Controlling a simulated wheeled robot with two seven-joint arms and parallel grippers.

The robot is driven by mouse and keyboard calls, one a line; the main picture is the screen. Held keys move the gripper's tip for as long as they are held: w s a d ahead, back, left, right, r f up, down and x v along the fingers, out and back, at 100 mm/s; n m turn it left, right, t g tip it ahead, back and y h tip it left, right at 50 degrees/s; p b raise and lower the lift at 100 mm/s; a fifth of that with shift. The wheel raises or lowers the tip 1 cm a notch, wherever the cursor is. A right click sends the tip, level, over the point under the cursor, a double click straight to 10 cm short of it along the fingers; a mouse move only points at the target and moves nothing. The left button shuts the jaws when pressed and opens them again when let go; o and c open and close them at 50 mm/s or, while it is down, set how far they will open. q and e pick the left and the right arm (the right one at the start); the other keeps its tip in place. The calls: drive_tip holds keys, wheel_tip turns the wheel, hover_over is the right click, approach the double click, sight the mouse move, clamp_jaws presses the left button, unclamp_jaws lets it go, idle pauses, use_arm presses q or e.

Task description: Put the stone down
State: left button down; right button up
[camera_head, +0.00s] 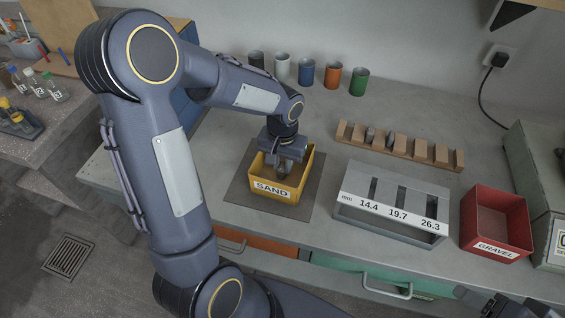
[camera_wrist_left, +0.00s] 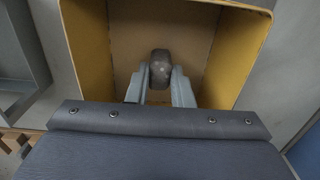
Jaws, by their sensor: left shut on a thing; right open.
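A yellow bin labelled SAND (camera_head: 273,189) stands on a dark mat on the bench. My left gripper (camera_head: 290,166) reaches down into it from above. In the left wrist view, my left gripper (camera_wrist_left: 160,88) is shut on a grey-brown stone (camera_wrist_left: 162,66), held between its fingertips inside the bin's yellow walls (camera_wrist_left: 88,45). I cannot tell whether the stone touches the bin's floor. In the head view the stone is hard to make out. My right gripper (camera_head: 500,306) shows partly at the bottom right edge, open, away from the bins.
A grey slotted gauge (camera_head: 391,208) marked 14.4, 19.7 and 26.3 stands right of the SAND bin, with a red GRAVEL bin (camera_head: 497,222) beyond it. A wooden rack (camera_head: 400,146) holding a few stones and several coloured cups (camera_head: 306,72) stand behind.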

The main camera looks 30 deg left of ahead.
sight(282, 166)
use_arm(q)
drive_tip(key=shift+f, duration=0.1)
drive_tip(key=shift+f, duration=0.15)
drive_tip(key=c, duration=1.3)
unclamp_jaws()
wheel_tip(282, 166, up, 12)
drive_tip(key=r, duration=0.1)
drive_tip(key=s+d+t+h, duration=0.1)
drive_tip(key=s+t, duration=0.1)
drive_tip(key=s, duration=0.4)
drive_tip(key=s+d+t+h, duration=0.1)
drive_tip(key=s+d, duration=0.1)
drive_tip(key=s, duration=0.3)
drive_tip(key=s+d+r+t+h, duration=0.1)
drive_tip(key=s+t, duration=0.1)
drive_tip(key=s, duration=0.4)
drive_tip(key=shift+s+d+t+h+p, duration=0.15)
drive_tip(key=shift+s+t+h+p, duration=0.15)
drive_tip(key=shift+h+p, duration=0.1)
